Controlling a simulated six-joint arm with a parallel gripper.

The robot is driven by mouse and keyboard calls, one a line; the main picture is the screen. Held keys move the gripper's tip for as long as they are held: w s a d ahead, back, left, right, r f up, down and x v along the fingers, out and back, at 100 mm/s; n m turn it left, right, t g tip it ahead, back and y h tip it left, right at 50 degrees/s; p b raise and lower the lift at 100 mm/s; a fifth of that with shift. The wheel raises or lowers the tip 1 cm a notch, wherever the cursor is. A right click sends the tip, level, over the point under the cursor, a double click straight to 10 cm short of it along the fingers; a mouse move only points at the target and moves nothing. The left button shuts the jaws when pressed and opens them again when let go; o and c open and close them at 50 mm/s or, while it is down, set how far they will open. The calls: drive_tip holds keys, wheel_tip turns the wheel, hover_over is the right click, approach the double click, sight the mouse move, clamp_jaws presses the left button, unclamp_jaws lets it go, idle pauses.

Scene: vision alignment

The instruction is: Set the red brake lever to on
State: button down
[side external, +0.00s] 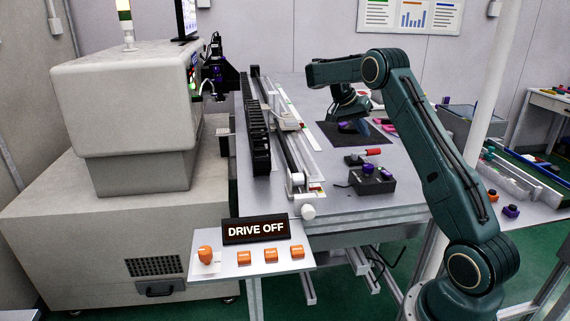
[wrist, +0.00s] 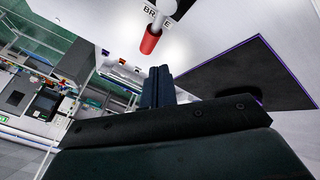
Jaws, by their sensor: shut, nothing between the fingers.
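The red brake lever (side external: 373,152) lies on a dark base on the table, its red grip pointing right in the side view.
A black control box (side external: 371,181) with purple knobs stands just in front of the lever. A dark mat (side external: 335,134) lies behind it. The conveyor rail (side external: 283,125) runs to the left. A sign (side external: 255,229) reads DRIVE OFF above several orange buttons.

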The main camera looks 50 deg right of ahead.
sight(367, 154)
drive_tip(key=shift+v, duration=1.2)
drive_tip(key=shift+s+d+r+n+t+y, duration=0.3)
drive_tip(key=shift+s+d+n+t+y, duration=0.2)
drive_tip(key=shift+n+t, duration=0.95)
drive_tip(key=shift+s+d+r+n+t+y, duration=0.45)
drive_tip(key=shift+n+t, duration=0.65)
drive_tip(key=shift+n, duration=0.8)
drive_tip(key=shift+s+d+r+n+t+y, duration=0.2)
drive_tip(key=shift+s+d+n+t+y, duration=0.3)
drive_tip(key=shift+n+t, duration=0.95)
drive_tip(key=shift+d+f, duration=0.1)
drive_tip(key=shift+d, duration=0.05)
drive_tip(key=x, duration=1)
drive_tip(key=shift+s+d, duration=0.15)
drive_tip(key=shift+s, duration=0.1)
drive_tip(key=shift+s+a+r, duration=0.2)
drive_tip(key=shift+s+a, duration=0.4)
drive_tip(key=shift+s, duration=0.15)
drive_tip(key=shift+s+a+r, duration=0.25)
drive_tip(key=shift+s+a, duration=0.4)
drive_tip(key=shift+s, duration=0.15)
